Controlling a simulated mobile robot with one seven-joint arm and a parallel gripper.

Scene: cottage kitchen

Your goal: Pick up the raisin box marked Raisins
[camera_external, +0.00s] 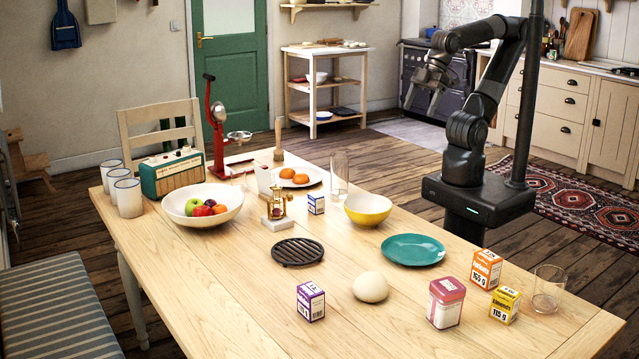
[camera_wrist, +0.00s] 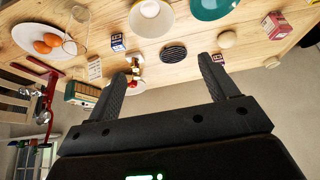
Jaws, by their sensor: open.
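Small cartons stand on the wooden table. A purple-and-white box (camera_external: 311,301) stands at the front; part of it shows by the right finger in the wrist view (camera_wrist: 218,60). A blue-and-white box (camera_external: 316,204) stands mid-table, also in the wrist view (camera_wrist: 117,42). An orange-and-white box (camera_external: 486,269) and a yellow-and-white box (camera_external: 504,305) stand at the right. The lettering is too small for me to tell which says Raisins. My gripper (camera_external: 422,98) is open and empty, raised beyond the table's far side. Its spread fingers show in the wrist view (camera_wrist: 168,70).
A pink-red tin (camera_external: 446,304), cream round object (camera_external: 370,287), black trivet (camera_external: 298,252), teal plate (camera_external: 413,249) and yellow bowl (camera_external: 368,209) stand around the boxes. A clear glass (camera_external: 548,289) is close to the yellow box. The table's front left is bare.

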